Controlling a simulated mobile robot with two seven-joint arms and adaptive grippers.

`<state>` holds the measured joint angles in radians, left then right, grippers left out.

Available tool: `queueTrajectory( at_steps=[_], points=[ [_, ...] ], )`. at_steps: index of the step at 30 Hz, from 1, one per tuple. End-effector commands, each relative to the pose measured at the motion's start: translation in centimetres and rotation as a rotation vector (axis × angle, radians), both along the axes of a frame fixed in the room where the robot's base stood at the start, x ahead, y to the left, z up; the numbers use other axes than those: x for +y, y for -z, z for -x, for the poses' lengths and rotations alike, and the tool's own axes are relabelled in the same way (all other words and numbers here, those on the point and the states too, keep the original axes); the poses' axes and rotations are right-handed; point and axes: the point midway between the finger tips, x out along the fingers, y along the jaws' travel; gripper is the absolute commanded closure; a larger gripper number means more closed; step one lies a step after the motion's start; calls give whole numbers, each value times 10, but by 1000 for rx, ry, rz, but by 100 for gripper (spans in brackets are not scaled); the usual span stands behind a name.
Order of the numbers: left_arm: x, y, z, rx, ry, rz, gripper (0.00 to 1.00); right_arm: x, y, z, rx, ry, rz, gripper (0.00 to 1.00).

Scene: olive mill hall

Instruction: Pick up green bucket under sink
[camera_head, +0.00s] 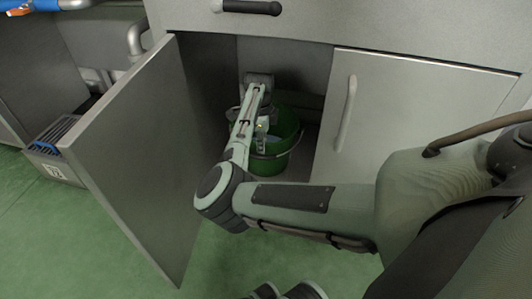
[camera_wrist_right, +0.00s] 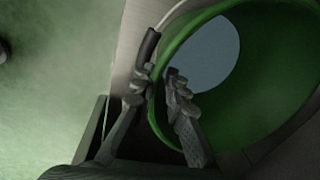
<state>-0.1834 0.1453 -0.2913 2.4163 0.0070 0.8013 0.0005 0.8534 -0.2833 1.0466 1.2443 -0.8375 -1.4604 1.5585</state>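The green bucket (camera_head: 290,130) stands upright on the floor of the open cabinet under the sink. Its thin wire handle hangs down the front. My right arm reaches into the cabinet, and my right gripper (camera_head: 261,140) is at the bucket's left side, partly hidden by the arm. In the right wrist view the bucket (camera_wrist_right: 275,85) fills the right side, with a blue-grey round patch inside. The right gripper (camera_wrist_right: 159,82) straddles the rim, one finger outside and one inside. The fingers lean inward and appear closed on the rim. My left gripper is not seen.
The left cabinet door (camera_head: 135,150) stands open towards me, left of my arm. The right door (camera_head: 400,105) is shut and has a vertical handle. A drawer handle (camera_head: 250,7) is above the opening. Green floor (camera_head: 60,240) is clear at lower left.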

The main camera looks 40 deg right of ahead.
Motion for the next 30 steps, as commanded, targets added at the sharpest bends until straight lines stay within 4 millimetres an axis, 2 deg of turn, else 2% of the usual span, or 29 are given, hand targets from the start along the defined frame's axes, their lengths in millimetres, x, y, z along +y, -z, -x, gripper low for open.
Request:
queueTrajectory(
  at_steps=[6, 10, 30],
  points=[
    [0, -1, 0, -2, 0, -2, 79, 0, 1, 0, 1, 0, -1, 87],
    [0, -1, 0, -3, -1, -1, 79, 0, 1, 0, 1, 0, -1, 100],
    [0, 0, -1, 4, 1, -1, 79, -1, -3, -2, -6, 1, 4, 100]
  ],
)
